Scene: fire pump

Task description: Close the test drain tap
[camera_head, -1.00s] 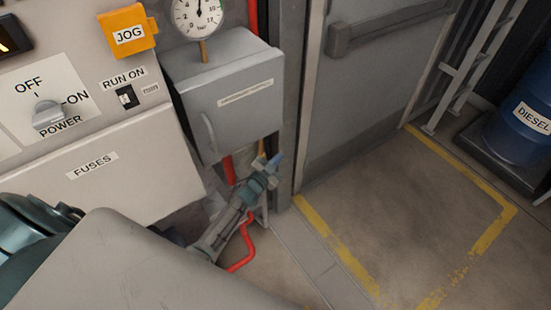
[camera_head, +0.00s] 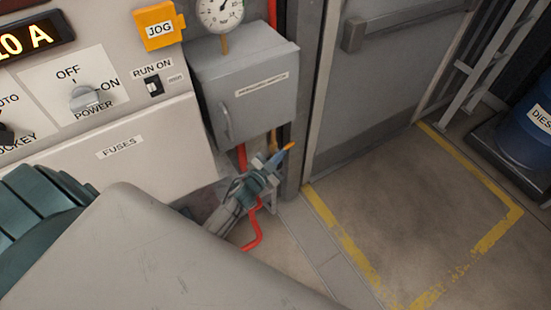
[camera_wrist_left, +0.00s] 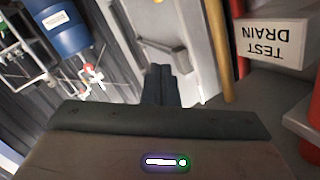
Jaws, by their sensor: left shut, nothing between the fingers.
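My left gripper (camera_head: 266,172) is below the grey cabinet, in front of the pipes. Its fingers (camera_wrist_left: 158,86) are together with nothing seen between them. A small orange piece (camera_head: 288,147) shows at the fingertips; I cannot tell what it belongs to. The TEST DRAIN label (camera_wrist_left: 274,46) is upside down at the right of the left wrist view, beside a brass-coloured pipe (camera_wrist_left: 247,45). I cannot make out the test drain tap clearly in either view. My right gripper is not in view.
The grey cabinet (camera_head: 250,95) hangs above the gripper, below a gauge (camera_head: 220,12). A red pipe (camera_head: 252,238) runs down beside the gripper. The control panel (camera_head: 160,160) is at left, a grey door (camera_head: 385,85) at right. Yellow-marked floor (camera_head: 425,220) is clear. A blue drum (camera_head: 530,125) stands far right.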

